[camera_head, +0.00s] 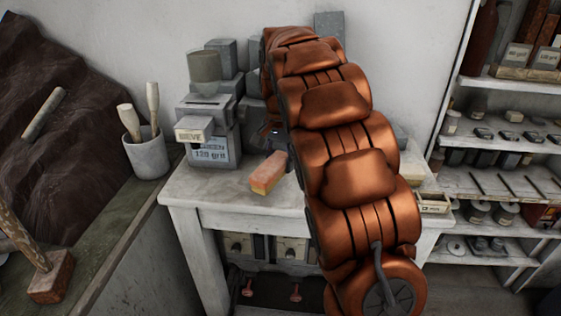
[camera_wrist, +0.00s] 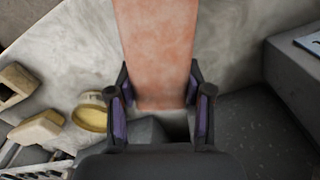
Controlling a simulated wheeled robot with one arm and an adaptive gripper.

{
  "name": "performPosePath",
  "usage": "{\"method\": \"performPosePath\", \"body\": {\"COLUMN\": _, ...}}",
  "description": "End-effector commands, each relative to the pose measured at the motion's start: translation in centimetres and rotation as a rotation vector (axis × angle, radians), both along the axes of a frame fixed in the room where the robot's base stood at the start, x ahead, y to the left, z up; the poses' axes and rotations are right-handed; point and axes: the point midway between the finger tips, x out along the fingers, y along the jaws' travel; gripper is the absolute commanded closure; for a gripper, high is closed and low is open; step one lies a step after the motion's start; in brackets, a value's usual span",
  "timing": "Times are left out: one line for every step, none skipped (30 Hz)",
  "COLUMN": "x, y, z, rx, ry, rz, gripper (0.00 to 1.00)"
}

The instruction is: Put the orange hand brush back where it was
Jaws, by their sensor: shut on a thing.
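The orange hand brush (camera_head: 267,173) shows as a pinkish-orange block just left of my copper arm, over the white table (camera_head: 225,199). I cannot tell whether it touches the tabletop. In the wrist view the brush (camera_wrist: 158,45) runs from between my fingers up past the top edge. My gripper (camera_wrist: 158,92) is shut on it, with a dark finger with a purple pad on each side. In the head view my arm hides most of the gripper and part of the brush.
Grey blocks (camera_head: 222,57) and a box labelled 120 grit (camera_head: 212,152) stand at the table's back left. A grey cup of tools (camera_head: 147,153) and a mallet (camera_head: 50,277) are on the left bench. Loaded shelves (camera_head: 500,185) stand right. The table's front left is bare.

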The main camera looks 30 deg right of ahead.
Motion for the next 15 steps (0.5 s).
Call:
{"method": "performPosePath", "body": {"x": 0.6, "y": -0.4, "z": 0.0, "rx": 0.002, "ry": 0.002, "rz": -0.001, "gripper": 1.0}}
{"method": "performPosePath", "body": {"x": 1.0, "y": -0.6, "z": 0.0, "rx": 0.001, "ry": 0.002, "rz": -0.001, "gripper": 1.0}}
{"method": "performPosePath", "body": {"x": 1.4, "y": -0.8, "z": 0.0, "rx": 0.0, "ry": 0.0, "rz": -0.001, "gripper": 1.0}}
{"method": "performPosePath", "body": {"x": 1.7, "y": -1.0, "z": 0.0, "rx": 0.0, "ry": -0.001, "rz": -0.001, "gripper": 1.0}}
{"method": "performPosePath", "body": {"x": 2.0, "y": -1.1, "z": 0.0, "rx": 0.0, "ry": -0.001, "rz": -0.001, "gripper": 1.0}}
{"method": "performPosePath", "body": {"x": 2.2, "y": -1.3, "z": -0.1, "rx": 0.0, "ry": -0.001, "rz": -0.001, "gripper": 1.0}}
{"method": "performPosePath", "body": {"x": 2.4, "y": -1.4, "z": -0.2, "rx": 0.0, "ry": 0.0, "rz": -0.001, "gripper": 1.0}}
{"method": "performPosePath", "body": {"x": 2.6, "y": -1.4, "z": -0.2, "rx": 0.0, "ry": 0.001, "rz": -0.001, "gripper": 1.0}}
{"method": "performPosePath", "body": {"x": 2.7, "y": -1.5, "z": -0.3, "rx": 0.001, "ry": 0.002, "rz": 0.0, "gripper": 1.0}}
{"method": "performPosePath", "body": {"x": 2.8, "y": -1.6, "z": -0.3, "rx": 0.001, "ry": 0.003, "rz": 0.0, "gripper": 1.0}}
{"method": "performPosePath", "body": {"x": 2.9, "y": -1.6, "z": -0.4, "rx": 0.001, "ry": 0.003, "rz": 0.0, "gripper": 1.0}}
{"method": "performPosePath", "body": {"x": 2.9, "y": -1.6, "z": -0.4, "rx": 0.001, "ry": 0.003, "rz": 0.0, "gripper": 1.0}}
{"method": "performPosePath", "body": {"x": 2.9, "y": -1.6, "z": -0.4, "rx": 0.001, "ry": 0.003, "rz": 0.0, "gripper": 1.0}}
{"method": "performPosePath", "body": {"x": 2.9, "y": -1.6, "z": -0.5, "rx": 0.001, "ry": 0.003, "rz": 0.0, "gripper": 1.0}}
{"method": "performPosePath", "body": {"x": 2.9, "y": -1.6, "z": -0.6, "rx": 0.001, "ry": 0.003, "rz": 0.0, "gripper": 1.0}}
